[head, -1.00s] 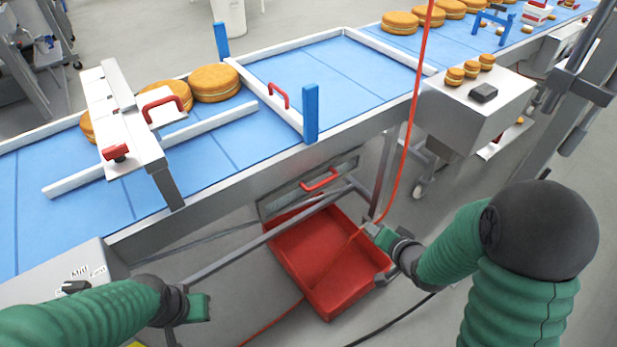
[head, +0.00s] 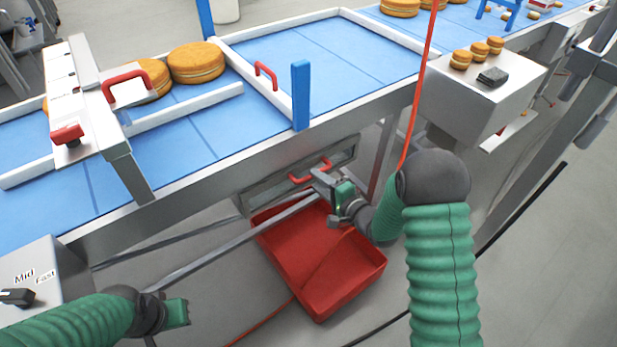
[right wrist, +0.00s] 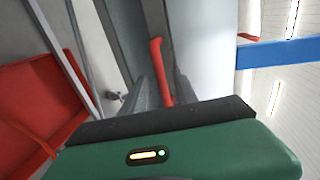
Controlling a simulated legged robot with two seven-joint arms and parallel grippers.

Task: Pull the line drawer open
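The line drawer (head: 265,195) is a grey-framed front with a pale window, under the blue conveyor in the head view. It looks closed. Contact is not clear. My left gripper (head: 188,312) hangs at the lower left, away from the drawer; its fingers are not clear.
A red bin (head: 318,265) is below the drawer. A grey rail (head: 235,240) crosses in front of the frame's lower part. A red cable (head: 415,95) hangs near my right arm. A control box (head: 35,280) is at the lower left. Filled rounds (head: 196,62) sit on the belt.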

